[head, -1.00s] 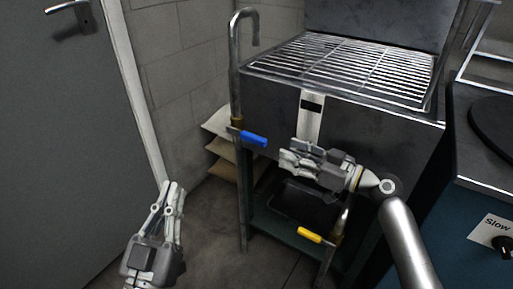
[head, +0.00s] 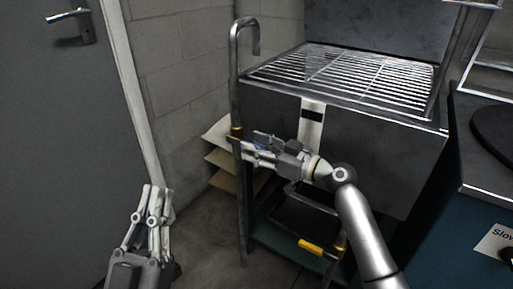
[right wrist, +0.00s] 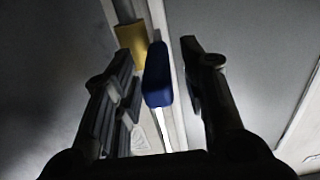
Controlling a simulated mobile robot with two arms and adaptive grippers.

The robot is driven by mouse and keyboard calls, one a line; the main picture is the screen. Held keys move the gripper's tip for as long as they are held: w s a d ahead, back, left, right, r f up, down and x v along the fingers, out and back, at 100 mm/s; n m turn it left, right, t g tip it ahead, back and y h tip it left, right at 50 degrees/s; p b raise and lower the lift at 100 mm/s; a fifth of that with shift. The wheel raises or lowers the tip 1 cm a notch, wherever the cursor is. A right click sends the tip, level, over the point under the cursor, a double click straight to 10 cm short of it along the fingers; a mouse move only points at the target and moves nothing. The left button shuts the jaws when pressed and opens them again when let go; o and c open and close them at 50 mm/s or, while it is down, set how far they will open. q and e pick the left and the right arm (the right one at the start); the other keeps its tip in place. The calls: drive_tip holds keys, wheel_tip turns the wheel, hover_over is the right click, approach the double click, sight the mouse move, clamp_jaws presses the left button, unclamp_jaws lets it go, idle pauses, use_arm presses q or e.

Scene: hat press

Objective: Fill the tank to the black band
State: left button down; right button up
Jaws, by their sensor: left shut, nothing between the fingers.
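The grey tank (head: 270,112) has a wire grate (head: 345,75) on top and a white strip with a black band (head: 312,115) on its front. A bent filler pipe (head: 235,75) rises at its left corner. The blue valve lever (right wrist: 157,75) on this pipe lies between the fingers of my right gripper (right wrist: 160,72), which are open with gaps on both sides. In the head view, my right gripper (head: 252,148) mostly hides the lever. My left gripper (head: 158,194) is shut and empty, low at the left. The water level cannot be made out.
A yellow lever (head: 312,247) sits on a lower pipe below the tank, near a dark tray (head: 300,212) on the shelf. Cardboard sheets (head: 222,155) lean behind the pipe. A grey door (head: 50,130) is at left, a blue-sided unit (head: 450,215) at right.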

clamp_jaws()
idle(0.4)
